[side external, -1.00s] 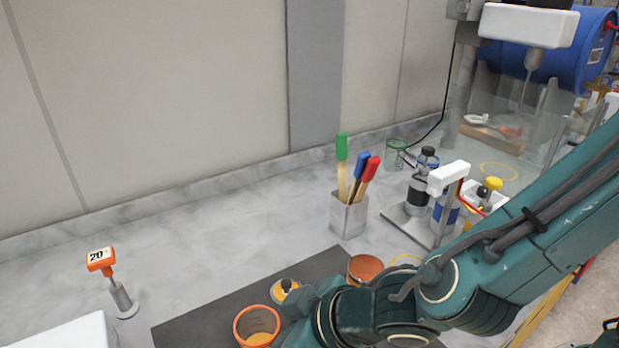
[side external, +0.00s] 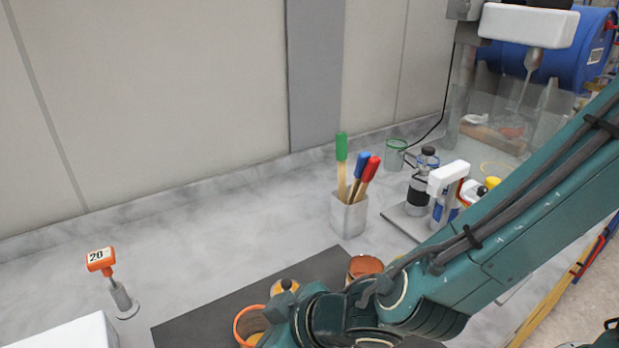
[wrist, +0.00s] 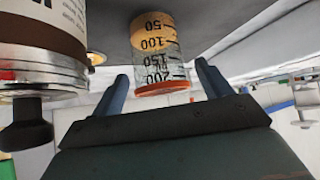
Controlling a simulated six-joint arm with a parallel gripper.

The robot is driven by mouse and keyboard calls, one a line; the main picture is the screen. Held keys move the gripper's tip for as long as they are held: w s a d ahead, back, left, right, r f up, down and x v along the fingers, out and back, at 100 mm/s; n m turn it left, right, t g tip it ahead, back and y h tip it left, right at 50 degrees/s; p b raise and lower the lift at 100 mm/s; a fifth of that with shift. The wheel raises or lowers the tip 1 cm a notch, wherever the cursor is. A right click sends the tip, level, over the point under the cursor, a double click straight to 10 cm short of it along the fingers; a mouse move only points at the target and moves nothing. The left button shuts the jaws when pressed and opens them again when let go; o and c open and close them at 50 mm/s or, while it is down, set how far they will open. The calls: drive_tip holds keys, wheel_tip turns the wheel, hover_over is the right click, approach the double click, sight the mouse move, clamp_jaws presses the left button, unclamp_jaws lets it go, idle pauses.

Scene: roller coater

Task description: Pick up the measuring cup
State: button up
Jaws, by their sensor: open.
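The measuring cup is clear with black marks, an orange rim and orange-yellow contents. In the wrist view the measuring cup (wrist: 157,45) appears upside down, ahead of and between my two fingers. In the side view the measuring cup (side external: 241,325) stands on the dark mat (side external: 200,318), its right side hidden by my wrist. My gripper (wrist: 162,72) is open, its blue-grey fingers on either side of the cup in the picture. I cannot tell how far the tips are from it. My fingers are hidden in the side view.
A large can-like item (wrist: 42,50) fills the left of the wrist view. A brush holder (side external: 349,213) and bottle (side external: 420,183) stand behind.

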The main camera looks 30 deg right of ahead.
sight(246, 334)
drive_tip(key=shift+x, duration=1.9)
drive_tip(key=c, duration=1.1)
drive_tip(key=shift+r, duration=0.15)
wheel_tip(246, 334, up, 20)
drive_tip(key=shift+f, duration=0.1)
